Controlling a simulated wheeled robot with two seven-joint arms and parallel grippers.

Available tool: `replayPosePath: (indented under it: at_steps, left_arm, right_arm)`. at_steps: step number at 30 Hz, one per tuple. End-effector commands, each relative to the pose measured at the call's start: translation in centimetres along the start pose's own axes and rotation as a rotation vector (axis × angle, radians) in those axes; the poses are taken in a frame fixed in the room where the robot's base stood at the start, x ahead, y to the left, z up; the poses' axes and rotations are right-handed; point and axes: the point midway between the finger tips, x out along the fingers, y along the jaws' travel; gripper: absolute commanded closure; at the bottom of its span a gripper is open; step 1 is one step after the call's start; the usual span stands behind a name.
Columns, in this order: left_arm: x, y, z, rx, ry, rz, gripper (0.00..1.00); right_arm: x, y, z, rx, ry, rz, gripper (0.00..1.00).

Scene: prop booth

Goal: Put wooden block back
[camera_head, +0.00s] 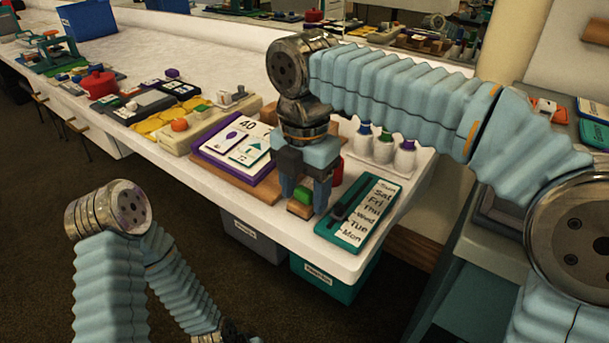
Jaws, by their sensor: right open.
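My right gripper (303,201) points down over the front edge of the white table, its fingers apart. A small wooden block (299,209) with a green part (303,196) on or just behind it shows between the fingertips. I cannot tell whether either finger touches it. My left arm hangs low at the left, and its fingers are not visible past the bottom edge of the picture.
A teal day-of-week board (362,215) lies close at the right of the gripper. A purple-edged card board (238,154) lies at its left. White bottles (383,148) and a red object (337,172) stand behind. Bins (322,277) sit below the table edge.

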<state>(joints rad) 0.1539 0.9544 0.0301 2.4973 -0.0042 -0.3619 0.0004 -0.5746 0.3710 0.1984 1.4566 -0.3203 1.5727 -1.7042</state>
Motion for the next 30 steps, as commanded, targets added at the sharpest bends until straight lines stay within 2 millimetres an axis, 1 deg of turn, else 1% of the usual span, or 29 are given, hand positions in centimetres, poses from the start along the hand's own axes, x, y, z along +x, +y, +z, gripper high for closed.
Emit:
replayPosePath:
  at_steps: [5,9,12,15,18,21,30]
  left_arm:
    - [-0.8,0.3,0.0,0.001,-0.001,0.001,0.57]
    - [-1.7,0.7,0.0,0.002,-0.001,0.002,0.57]
    - [-2.1,0.9,0.0,0.003,-0.002,0.002,0.57]
    - [-2.1,0.9,0.0,0.003,-0.002,0.003,0.57]
    - [-2.0,0.9,0.0,0.003,-0.002,0.002,0.57]
    - [-2.0,0.9,0.0,0.003,-0.002,0.002,0.57]
    - [-2.0,0.9,0.0,0.003,-0.002,0.002,0.57]
  right_arm:
    - [-2.9,0.1,0.0,-0.001,0.0,0.004,0.43]
    - [-6.5,0.1,0.0,0.0,0.0,0.004,0.43]
    - [-8.6,0.1,0.0,-0.001,0.0,0.003,0.43]
    - [-10.3,0.1,0.0,0.0,0.0,0.003,0.43]
    - [-11.3,0.1,0.0,0.0,0.0,0.003,0.43]
    - [-11.9,0.1,0.0,0.0,0.0,0.002,0.43]
    - [-12.1,0.0,0.0,0.0,0.0,0.0,0.43]
